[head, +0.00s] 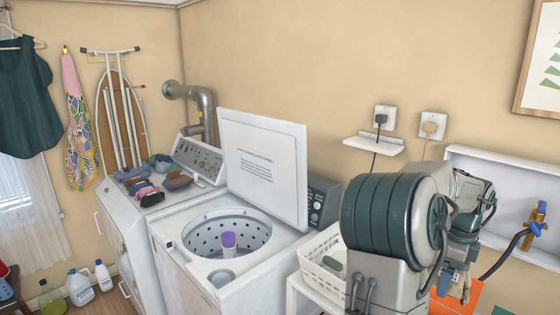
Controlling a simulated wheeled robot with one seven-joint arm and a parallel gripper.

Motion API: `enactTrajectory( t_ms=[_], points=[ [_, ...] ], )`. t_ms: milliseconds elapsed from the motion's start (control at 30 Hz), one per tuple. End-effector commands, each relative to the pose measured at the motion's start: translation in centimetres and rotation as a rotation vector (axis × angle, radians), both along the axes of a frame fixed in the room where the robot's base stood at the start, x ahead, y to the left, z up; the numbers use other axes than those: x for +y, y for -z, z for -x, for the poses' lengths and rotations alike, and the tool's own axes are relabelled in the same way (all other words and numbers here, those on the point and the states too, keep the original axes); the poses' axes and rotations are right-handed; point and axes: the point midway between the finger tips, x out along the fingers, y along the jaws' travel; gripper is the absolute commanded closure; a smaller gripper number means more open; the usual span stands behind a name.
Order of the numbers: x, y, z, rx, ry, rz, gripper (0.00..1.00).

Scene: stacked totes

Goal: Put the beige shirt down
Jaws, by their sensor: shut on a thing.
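A small piece of beige cloth, the beige shirt (466,288), hangs at the lower right, just past my arm. My gripper (448,284) is mostly hidden behind my own arm links; it is shut on the shirt at this spot. Most of the shirt is hidden or too small to make out. An orange surface (472,298) shows behind and around the shirt; I cannot tell whether they touch.
An open-lidded washer (190,280) stands in the middle. A white basket (318,280) sits left of my arm.

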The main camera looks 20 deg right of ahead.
Motion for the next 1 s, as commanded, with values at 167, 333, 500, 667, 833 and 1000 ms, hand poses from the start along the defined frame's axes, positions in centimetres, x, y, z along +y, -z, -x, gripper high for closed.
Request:
enactTrajectory(
  t_ms=[167, 333, 500, 667, 833, 1000],
  points=[
    [2.8, 1.7, -1.1, -0.001, -0.174, -0.003, 0.46],
    [6.5, 3.9, -2.5, -0.001, -0.409, -0.004, 0.46],
    [12.4, 7.5, -4.6, 0.001, -0.788, -0.005, 0.46],
    [19.2, 11.8, -7.1, 0.002, -1.240, -0.002, 0.46],
    [26.3, 16.3, -9.8, 0.003, -1.713, 0.000, 0.46],
    [31.8, 19.7, -11.9, 0.001, -2.084, 0.003, 0.46]
  ],
)
